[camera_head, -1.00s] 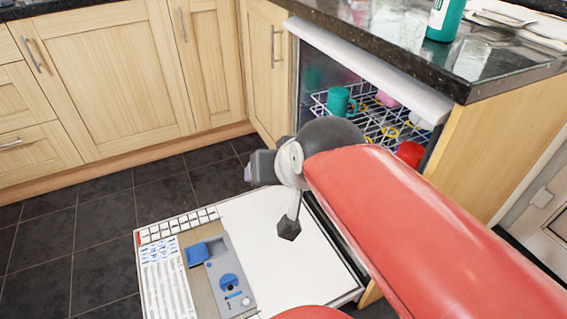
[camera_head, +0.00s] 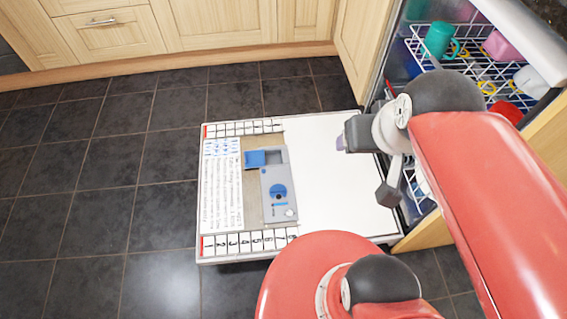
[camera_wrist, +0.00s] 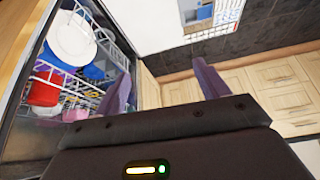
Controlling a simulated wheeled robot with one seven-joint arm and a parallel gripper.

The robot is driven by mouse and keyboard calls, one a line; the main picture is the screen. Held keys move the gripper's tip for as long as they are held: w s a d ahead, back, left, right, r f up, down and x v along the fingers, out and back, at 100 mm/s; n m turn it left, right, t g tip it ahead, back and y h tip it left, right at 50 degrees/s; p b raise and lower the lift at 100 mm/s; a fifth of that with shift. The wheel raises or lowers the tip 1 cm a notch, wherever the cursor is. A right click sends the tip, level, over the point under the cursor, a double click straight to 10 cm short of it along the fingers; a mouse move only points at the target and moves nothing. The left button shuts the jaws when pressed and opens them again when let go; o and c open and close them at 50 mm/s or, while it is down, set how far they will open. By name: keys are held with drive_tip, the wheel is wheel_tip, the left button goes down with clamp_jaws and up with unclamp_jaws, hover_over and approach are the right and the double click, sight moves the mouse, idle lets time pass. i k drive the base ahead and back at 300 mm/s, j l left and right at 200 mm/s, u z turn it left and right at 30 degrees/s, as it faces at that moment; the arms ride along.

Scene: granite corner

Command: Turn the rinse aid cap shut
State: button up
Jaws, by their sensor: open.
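The rinse aid cap (camera_head: 277,191) is a round blue cap on the grey dispenser panel (camera_head: 279,209). The panel is set in the inner face of the open dishwasher door (camera_head: 330,150), which lies flat. A blue flap (camera_head: 262,158) stands open at the panel's far end. My gripper shows in the wrist view (camera_wrist: 160,85) with its two purple fingers spread and nothing between them. In the head view my wrist is above the right part of the door, to the right of the cap and apart from it. The fingers are mostly hidden there.
The dishwasher rack (camera_head: 470,65) holds a green mug (camera_head: 438,40), a pink cup (camera_head: 503,47) and other dishes on the right. In the wrist view the rack holds a white plate (camera_wrist: 71,38). Wooden cabinets (camera_head: 240,25) stand behind. The dark tiled floor left of the door is clear.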

sight(278, 189)
drive_tip(key=l+u, duration=0.2)
drive_tip(key=u, duration=0.55)
